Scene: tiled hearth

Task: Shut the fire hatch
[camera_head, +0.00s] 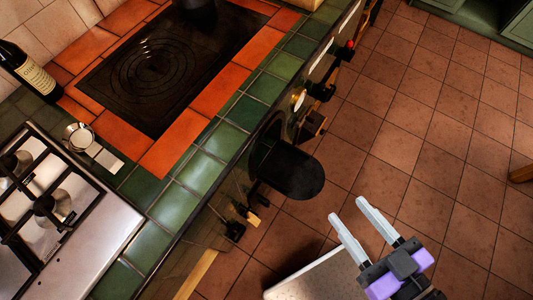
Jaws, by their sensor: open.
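The stove front (270,140) runs diagonally down the middle of the head view, seen steeply from above. A black panel with a rounded end (290,172) juts out from it over the floor. It looks like the fire hatch standing open; its hinge and the opening behind it cannot be made out. My gripper (349,209), with two pale grey fingers and a purple and dark body, is at the lower right. Its fingers are apart with nothing between them. They point up and left, to the lower right of the black panel and apart from it in the picture.
Several dark fittings and knobs (318,90) stick out along the stove front above the panel. Small handles (240,222) show below it. The black cooktop (165,65), a bottle (30,75) and a gas hob (60,205) lie left.

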